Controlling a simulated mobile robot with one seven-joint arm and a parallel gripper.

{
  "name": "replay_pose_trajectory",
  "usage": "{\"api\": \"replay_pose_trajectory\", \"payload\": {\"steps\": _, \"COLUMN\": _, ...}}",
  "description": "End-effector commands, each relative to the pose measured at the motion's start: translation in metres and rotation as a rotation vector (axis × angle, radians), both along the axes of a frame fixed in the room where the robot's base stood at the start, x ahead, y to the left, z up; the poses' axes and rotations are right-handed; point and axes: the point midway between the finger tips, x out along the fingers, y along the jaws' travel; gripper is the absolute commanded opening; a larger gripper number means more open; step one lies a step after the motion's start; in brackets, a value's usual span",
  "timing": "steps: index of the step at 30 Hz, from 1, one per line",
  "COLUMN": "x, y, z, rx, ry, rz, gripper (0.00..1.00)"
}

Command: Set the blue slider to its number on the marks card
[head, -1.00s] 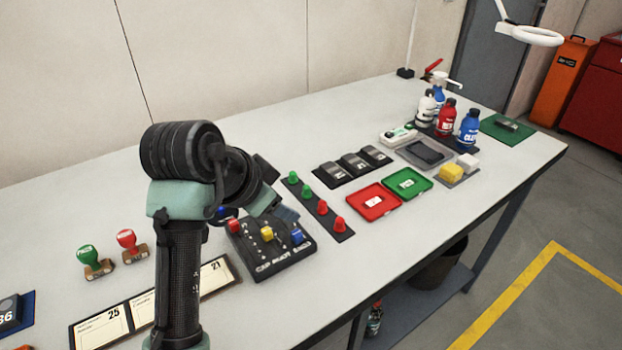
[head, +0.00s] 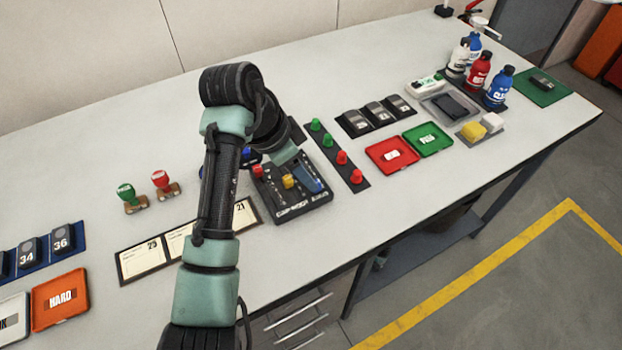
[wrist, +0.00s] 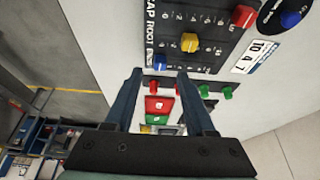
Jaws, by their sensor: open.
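The black slider panel (head: 290,208) lies on the bench with red, yellow and blue sliders. In the wrist view the blue slider (wrist: 160,62) is near one end of its track. The yellow slider (wrist: 190,42) and the red slider (wrist: 243,16) are further along theirs. My gripper (wrist: 160,73) is open, and the blue slider shows between its fingertips; contact cannot be told. In the head view my gripper (head: 308,174) is over the panel's right side and covers most of the blue slider.
A strip of green and red knobs (head: 335,158) stands right of the panel. A red tray (head: 378,160) and a green tray (head: 442,142) lie beyond. Bottles (head: 498,92) stand at the far right. Numbered cards (head: 142,262) and two stamps (head: 163,186) are left.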

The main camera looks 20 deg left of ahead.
Motion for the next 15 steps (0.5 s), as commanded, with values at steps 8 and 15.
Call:
{"api": "replay_pose_trajectory", "payload": {"steps": 8, "x": 0.012, "y": -0.010, "z": -0.037, "rx": 0.000, "ry": 0.000, "rz": -0.001, "gripper": 0.55}}
{"api": "replay_pose_trajectory", "payload": {"steps": 15, "x": 0.015, "y": -0.012, "z": -0.044, "rx": 0.000, "ry": -0.001, "rz": -0.001, "gripper": 0.55}}
